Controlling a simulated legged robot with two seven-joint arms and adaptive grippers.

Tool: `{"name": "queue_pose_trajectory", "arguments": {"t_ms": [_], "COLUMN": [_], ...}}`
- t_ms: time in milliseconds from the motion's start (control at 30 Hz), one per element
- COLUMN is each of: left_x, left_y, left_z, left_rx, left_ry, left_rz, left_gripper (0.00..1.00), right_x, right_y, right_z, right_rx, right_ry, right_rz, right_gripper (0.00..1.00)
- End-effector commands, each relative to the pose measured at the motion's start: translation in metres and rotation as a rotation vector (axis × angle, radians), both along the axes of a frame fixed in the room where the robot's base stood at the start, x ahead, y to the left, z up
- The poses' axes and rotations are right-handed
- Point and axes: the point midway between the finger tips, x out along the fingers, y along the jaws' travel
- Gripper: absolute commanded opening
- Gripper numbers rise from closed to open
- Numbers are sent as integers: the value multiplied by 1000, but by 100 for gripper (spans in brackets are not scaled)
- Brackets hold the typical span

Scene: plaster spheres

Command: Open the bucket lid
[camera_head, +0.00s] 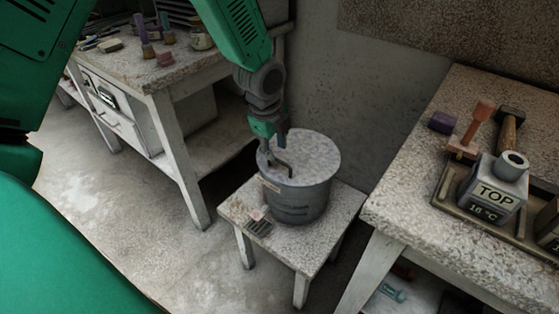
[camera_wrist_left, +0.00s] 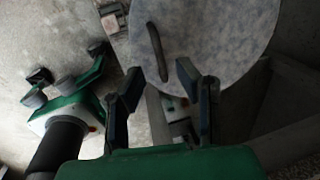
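The bucket (camera_head: 303,204) is dark grey with a pale label and stands upright on a small stool. Its speckled grey lid (camera_head: 318,152) is on top, lying flat, and also shows in the left wrist view (camera_wrist_left: 222,35). A thin dark lid handle (camera_head: 283,164) sits near the lid's left side; in the left wrist view the handle (camera_wrist_left: 158,52) appears between and beyond my fingertips. My left gripper (camera_head: 277,146) is open over the lid's left edge, its fingers (camera_wrist_left: 160,82) apart. Contact with the handle cannot be told. My right gripper (camera_wrist_left: 66,80) shows only in the left wrist view, open and empty.
The small stool (camera_head: 333,224) also bears a small dark item (camera_head: 259,227). A workbench (camera_head: 130,64) with tools stands at left. A wall is close behind the bucket.

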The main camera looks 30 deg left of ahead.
Motion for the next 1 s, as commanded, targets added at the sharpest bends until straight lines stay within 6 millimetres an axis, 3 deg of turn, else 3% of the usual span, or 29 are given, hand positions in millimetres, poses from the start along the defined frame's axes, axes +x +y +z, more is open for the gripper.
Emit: {"name": "queue_pose_trajectory", "arguments": {"t_ms": [33,200,600,700,1000], "left_x": [1,6,7,7,8], "left_y": [0,-4,-5,-2,-1], "left_z": [-12,-29,-35,-36,-38], "left_rx": [0,5,5,1,5], "left_ry": [3,1,0,0,3], "left_rz": [1,1,0,1,3], "left_gripper": [29,29,29,0,0], "right_x": [0,0,0,0,0], "right_y": [1,1,0,0,1], "right_z": [-5,-9,-10,-10,-10], "right_rx": [1,1,0,0,1], "right_ry": [0,-1,-1,-1,-1], "right_rz": [1,2,1,1,2], "right_gripper": [40,40,40,40,40]}}
